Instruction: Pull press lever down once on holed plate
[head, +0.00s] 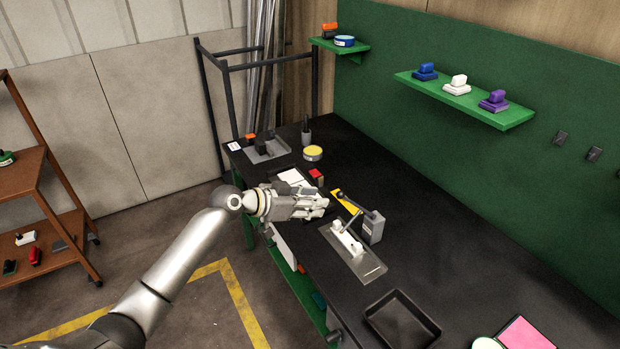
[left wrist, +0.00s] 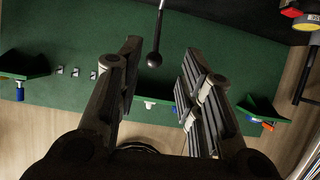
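The press stands on the black bench in the head view, with a grey block (head: 375,229) and a white part on a flat metal plate (head: 371,269). I cannot make out holes in the plate. The thin press lever (head: 355,204) sticks up toward the left gripper. In the left wrist view its rod ends in a dark ball knob (left wrist: 154,60), in line with the gap between the fingers. My left gripper (head: 325,204) is open and empty, just left of the lever. It also shows in the left wrist view (left wrist: 162,62). My right gripper is out of view.
A black tray (head: 402,320) lies at the near side of the bench (head: 450,240). A yellow piece (head: 345,201), a red block (head: 316,175) and a yellow-topped tin (head: 313,153) are near the gripper. A green shelf (head: 515,117) holds several stamps on the back wall.

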